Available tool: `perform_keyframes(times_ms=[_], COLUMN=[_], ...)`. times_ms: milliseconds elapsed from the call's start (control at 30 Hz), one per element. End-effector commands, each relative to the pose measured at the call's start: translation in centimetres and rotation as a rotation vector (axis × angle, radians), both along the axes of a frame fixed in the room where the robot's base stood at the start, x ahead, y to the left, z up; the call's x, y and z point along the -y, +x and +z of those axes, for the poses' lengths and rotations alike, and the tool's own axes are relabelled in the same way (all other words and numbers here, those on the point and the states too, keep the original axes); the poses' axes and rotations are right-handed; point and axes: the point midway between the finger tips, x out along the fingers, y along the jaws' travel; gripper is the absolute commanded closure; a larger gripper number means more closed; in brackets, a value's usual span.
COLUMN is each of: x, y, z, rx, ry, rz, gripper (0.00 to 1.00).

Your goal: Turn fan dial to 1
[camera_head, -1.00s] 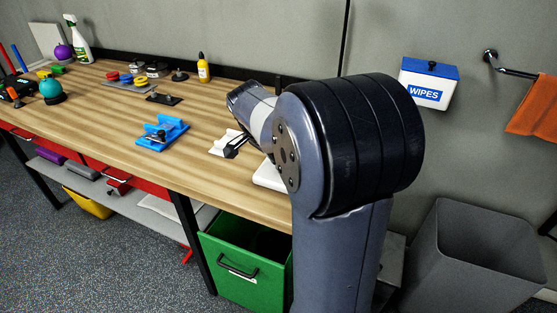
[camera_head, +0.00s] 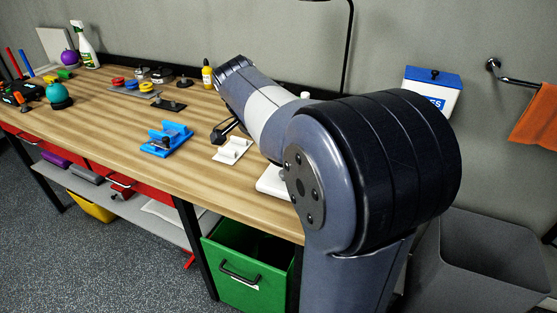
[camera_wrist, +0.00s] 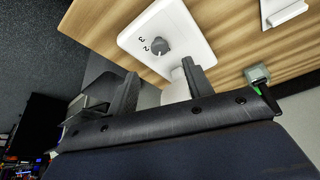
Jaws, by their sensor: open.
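The fan dial (camera_wrist: 159,47) is a small round grey knob on a white base plate (camera_wrist: 185,22) in the wrist view. The numbers 2 and 3 are printed beside it; the other marks and the exact setting cannot be read. My gripper (camera_wrist: 159,69) is open, its two dark fingers spread near the plate's edge, with the dial beyond their tips. It does not touch the dial. In the head view the white base (camera_head: 271,183) is mostly hidden behind my arm, and the dial is not visible.
A white holder (camera_head: 232,150) and a blue fixture (camera_head: 167,138) sit on the wooden bench (camera_head: 120,135) left of my arm. A yellow bottle (camera_head: 207,76) stands at the back. A green bin (camera_head: 247,271) is below and a grey bin (camera_head: 485,260) is at right.

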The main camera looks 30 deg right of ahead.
Motion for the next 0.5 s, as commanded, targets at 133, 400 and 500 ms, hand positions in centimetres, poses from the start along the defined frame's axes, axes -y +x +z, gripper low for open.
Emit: perform_keyframes(times_ms=[133,400,500], x=[-0.8,-1.2,-1.1], y=[-0.2,-0.3,-0.3], z=[2.0,2.8,2.8], rx=[0.002,0.000,0.000], ry=[0.000,0.001,0.001], rz=[0.001,0.000,0.000], gripper=[0.52,0.52,0.52])
